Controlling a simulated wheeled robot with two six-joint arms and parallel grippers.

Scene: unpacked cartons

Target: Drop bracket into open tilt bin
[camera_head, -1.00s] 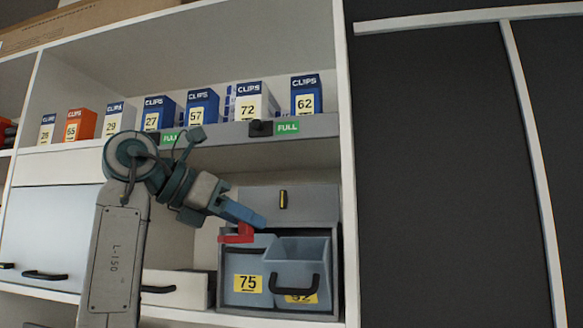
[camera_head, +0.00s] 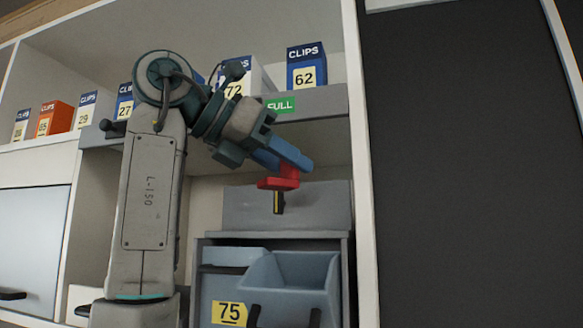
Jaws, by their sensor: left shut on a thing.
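A red bracket (camera_head: 280,182) is held between the blue fingertips of my left gripper (camera_head: 290,160), which is shut on it. The gripper is raised in front of the shelf, above the bins and apart from them. The open tilt bin (camera_head: 292,280) is grey-blue, tipped forward, at the lower right of the shelf bay; its lower front is cut off by the picture edge. Beside it on the left is another grey-blue bin (camera_head: 232,282) with a yellow 75 label. My right gripper is not in view.
A shelf ledge (camera_head: 325,101) with a green FULL tag carries several CLIPS boxes (camera_head: 306,68). A white upright (camera_head: 362,170) bounds the bay on the right.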

